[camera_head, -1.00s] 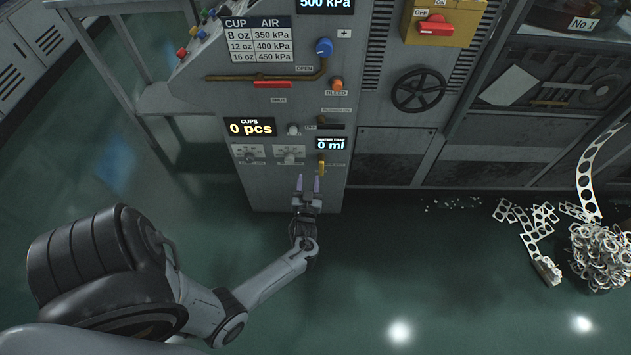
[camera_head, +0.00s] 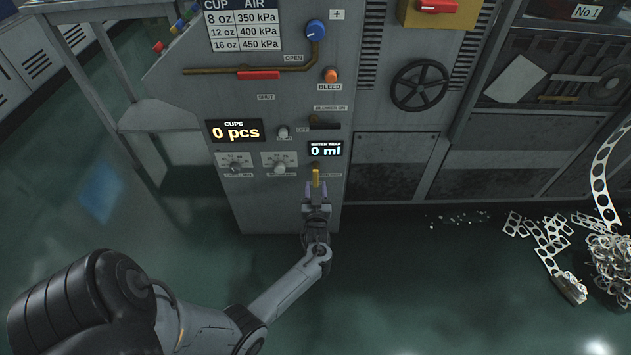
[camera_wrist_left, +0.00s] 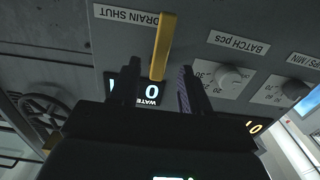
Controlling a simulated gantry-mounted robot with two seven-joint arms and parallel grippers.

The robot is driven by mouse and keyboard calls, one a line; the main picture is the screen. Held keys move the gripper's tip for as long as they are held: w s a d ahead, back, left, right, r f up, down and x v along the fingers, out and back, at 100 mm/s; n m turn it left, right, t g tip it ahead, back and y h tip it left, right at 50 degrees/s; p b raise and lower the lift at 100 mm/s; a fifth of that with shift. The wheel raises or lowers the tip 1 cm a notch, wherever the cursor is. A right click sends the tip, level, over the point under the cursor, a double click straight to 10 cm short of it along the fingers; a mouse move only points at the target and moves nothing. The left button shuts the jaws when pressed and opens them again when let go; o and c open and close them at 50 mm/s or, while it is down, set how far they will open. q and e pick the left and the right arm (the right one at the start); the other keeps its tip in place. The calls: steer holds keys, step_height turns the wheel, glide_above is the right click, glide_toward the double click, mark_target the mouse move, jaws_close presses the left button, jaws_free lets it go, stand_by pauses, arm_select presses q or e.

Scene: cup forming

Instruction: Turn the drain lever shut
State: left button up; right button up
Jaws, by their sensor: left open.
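The drain lever (camera_head: 316,178) is a yellow handle under the water trap display on the grey machine panel, and it hangs straight down. It also shows in the upside-down left wrist view (camera_wrist_left: 164,45), beside the label DRAIN SHUT (camera_wrist_left: 127,17). My left gripper (camera_head: 317,187) is open just below and in front of the lever. Its two fingers show on either side of the lever in the picture, in the left wrist view (camera_wrist_left: 160,72) too. I cannot tell how deep the lever sits between them, and no contact is visible. My right gripper is not in view.
The water trap display (camera_head: 325,150) reads 0 ml. Two knobs (camera_head: 279,166) sit left of the lever, and a dark blower handle (camera_head: 325,123) is above it. A black handwheel (camera_head: 419,86) is to the right. Scrap (camera_head: 545,240) lies on the floor at right.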

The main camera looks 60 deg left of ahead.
mark_target(316, 178)
arm_select(q)
steer(key=b+x, duration=0.2)
steer(key=x, duration=0.2)
steer(key=shift+w+a+f, duration=0.15)
steer(key=shift+a, duration=0.25)
steer(key=shift+w+a, duration=0.25)
steer(key=shift+a, duration=0.15)
steer(key=shift+c, duration=0.3)
jaws_close()
